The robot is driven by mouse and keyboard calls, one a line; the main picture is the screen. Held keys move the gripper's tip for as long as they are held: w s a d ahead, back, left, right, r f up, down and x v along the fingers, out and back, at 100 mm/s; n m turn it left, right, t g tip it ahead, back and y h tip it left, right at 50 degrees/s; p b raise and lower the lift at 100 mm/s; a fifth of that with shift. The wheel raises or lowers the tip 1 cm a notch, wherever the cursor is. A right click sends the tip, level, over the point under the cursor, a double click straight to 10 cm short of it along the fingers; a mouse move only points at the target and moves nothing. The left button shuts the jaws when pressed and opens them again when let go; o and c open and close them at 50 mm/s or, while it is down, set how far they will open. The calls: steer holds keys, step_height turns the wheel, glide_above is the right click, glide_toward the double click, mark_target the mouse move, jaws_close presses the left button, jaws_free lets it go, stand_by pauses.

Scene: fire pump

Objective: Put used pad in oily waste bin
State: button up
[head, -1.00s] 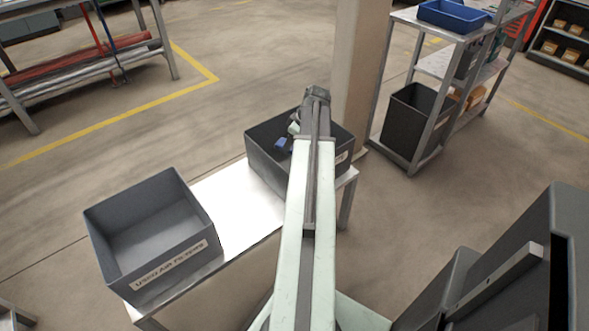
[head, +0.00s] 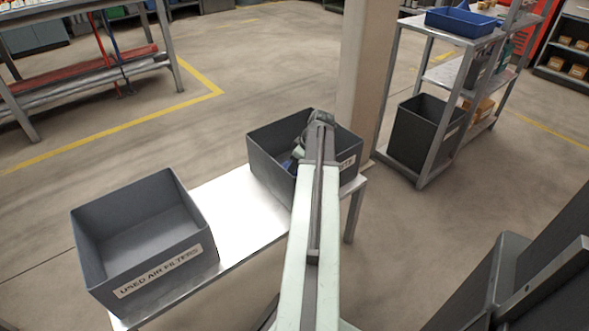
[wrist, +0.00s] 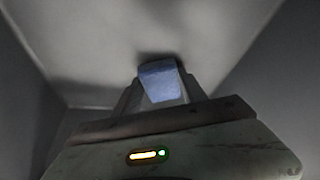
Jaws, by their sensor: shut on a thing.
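The used pad is a small blue piece (wrist: 160,83) in the wrist view, held between the fingertips of my gripper (wrist: 159,92). The gripper is shut on it. In the head view, the pad (head: 288,164) shows only as a bit of blue inside a dark grey bin (head: 268,172) at the far end of a bench. My arm covers most of that bin's label; only its last letters, seemingly "TE", show. In the wrist view, grey walls surround the gripper, and the pad is close to the bin floor (wrist: 90,60); I cannot tell whether it touches.
A grey bin (head: 160,270) labelled "USED AIR FILTERS" stands empty on the near end of the metal bench (head: 238,212). A beige column (head: 362,80) rises just behind the far bin. A shelf unit with a black bin (head: 420,135) stands to the right. Open floor lies left.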

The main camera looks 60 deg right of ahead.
steer(key=o, duration=1.2)
steer(key=shift+s+r+p, duration=0.1)
steer(key=shift+r+p, duration=0.45)
steer(key=shift+p, duration=0.15)
steer(key=p+v, duration=1)
steer(key=v, duration=0.1)
steer(key=shift+r, duration=0.1)
steer(key=shift+a, duration=0.1)
